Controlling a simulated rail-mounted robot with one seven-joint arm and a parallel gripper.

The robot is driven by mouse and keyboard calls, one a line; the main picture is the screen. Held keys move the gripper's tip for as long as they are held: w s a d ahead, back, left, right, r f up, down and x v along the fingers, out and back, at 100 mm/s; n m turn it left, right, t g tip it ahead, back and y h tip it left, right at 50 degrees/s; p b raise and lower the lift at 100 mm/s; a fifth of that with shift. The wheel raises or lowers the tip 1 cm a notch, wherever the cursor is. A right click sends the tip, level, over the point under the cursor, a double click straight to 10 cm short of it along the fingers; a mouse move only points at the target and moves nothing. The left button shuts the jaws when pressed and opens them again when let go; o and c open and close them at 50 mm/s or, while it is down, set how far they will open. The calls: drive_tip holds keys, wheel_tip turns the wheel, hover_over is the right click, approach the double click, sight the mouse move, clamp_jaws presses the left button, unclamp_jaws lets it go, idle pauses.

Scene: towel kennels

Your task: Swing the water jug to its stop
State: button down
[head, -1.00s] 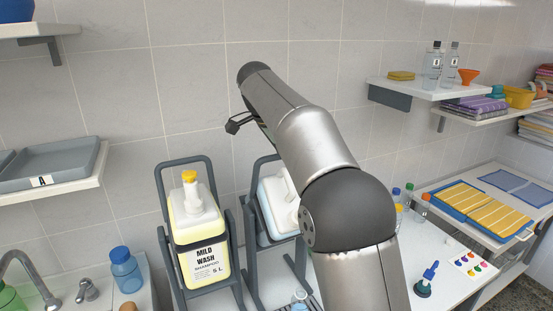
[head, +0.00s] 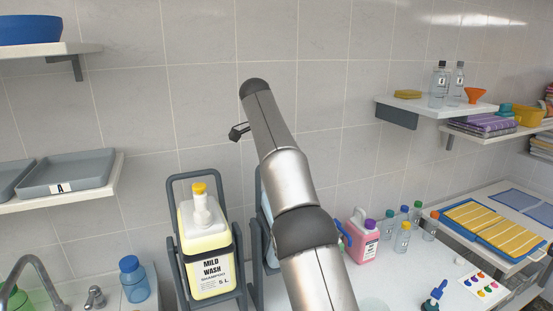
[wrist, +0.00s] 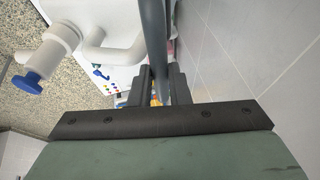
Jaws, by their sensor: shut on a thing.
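The water jug (head: 266,210) is a pale blue-white sliver beside my arm in the head view; most of it is hidden. Its grey tilting cradle (head: 257,238) stands right of the shampoo cradle and is also largely hidden. The gripper is hidden in the head view. I cannot tell whether the jug is at its stop.
A yellow shampoo jug (head: 204,250) stands in a similar cradle to the left. A pink jug (head: 362,238) and several small bottles (head: 403,238) stand on the counter (head: 395,280) to the right. The tiled wall is close behind. Shelves flank both sides.

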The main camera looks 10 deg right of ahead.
drive_tip(key=shift+f, duration=0.2)
drive_tip(key=c, duration=1.4)
unclamp_jaws()
drive_tip(key=shift+o, duration=0.2)
drive_tip(key=shift+r, duration=0.3)
